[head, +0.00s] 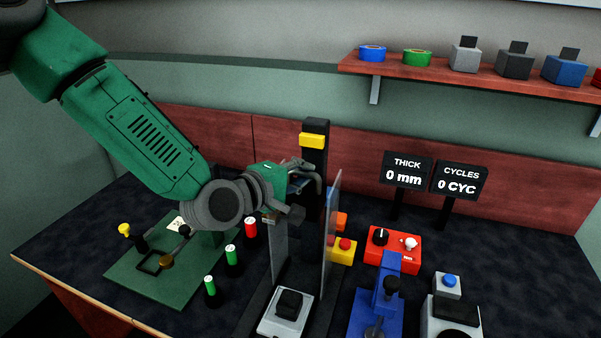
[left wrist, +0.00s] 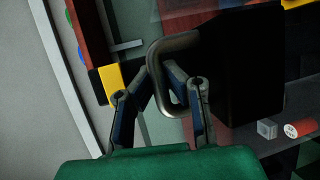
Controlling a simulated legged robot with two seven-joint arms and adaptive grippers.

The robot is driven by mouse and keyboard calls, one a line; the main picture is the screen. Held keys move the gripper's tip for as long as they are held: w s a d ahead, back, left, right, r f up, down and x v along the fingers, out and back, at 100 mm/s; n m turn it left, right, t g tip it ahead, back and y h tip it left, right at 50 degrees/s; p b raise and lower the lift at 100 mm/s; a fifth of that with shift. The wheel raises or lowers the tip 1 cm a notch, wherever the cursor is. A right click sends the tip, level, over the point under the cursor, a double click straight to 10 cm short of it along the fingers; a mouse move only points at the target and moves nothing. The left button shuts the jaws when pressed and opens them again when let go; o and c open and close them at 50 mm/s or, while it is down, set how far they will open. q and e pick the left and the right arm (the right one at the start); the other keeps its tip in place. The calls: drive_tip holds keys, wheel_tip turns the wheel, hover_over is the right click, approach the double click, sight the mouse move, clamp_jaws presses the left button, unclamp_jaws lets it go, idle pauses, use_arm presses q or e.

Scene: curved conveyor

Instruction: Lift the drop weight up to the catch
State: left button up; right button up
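The drop weight (left wrist: 240,65) is a dark block with a grey metal loop handle (left wrist: 180,42). In the left wrist view my left gripper (left wrist: 158,72) has one finger on each side of the handle's bar, with one fingertip inside the loop, and looks shut on it. In the head view my left gripper (head: 308,168) is at the front of the black column (head: 315,128). It hides most of the weight. The yellow catch (head: 313,141) is near the column's top, above the gripper. It also shows in the left wrist view (left wrist: 117,80), apart from the weight. My right gripper is out of view.
A clear upright panel (head: 332,225) stands just right of the gripper. A red control box (head: 392,248) and a blue press (head: 375,305) are further right. Green and red cylinders (head: 231,258) and a green plate (head: 135,285) lie left. A shelf (head: 430,72) is on the back wall.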

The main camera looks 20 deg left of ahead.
use_arm(q)
drive_tip(key=shift+o, duration=0.7)
drive_tip(key=shift+s+d+r, duration=0.25)
drive_tip(key=shift+s+d, duration=0.1)
drive_tip(key=shift+d, duration=0.1)
drive_tip(key=shift+s+a, duration=0.2)
drive_tip(key=shift+a, duration=0.05)
drive_tip(key=v, duration=1.1)
drive_tip(key=shift+a, duration=0.2)
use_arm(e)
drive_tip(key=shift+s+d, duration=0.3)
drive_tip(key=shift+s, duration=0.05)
use_arm(q)
drive_tip(key=shift+s+d, duration=0.1)
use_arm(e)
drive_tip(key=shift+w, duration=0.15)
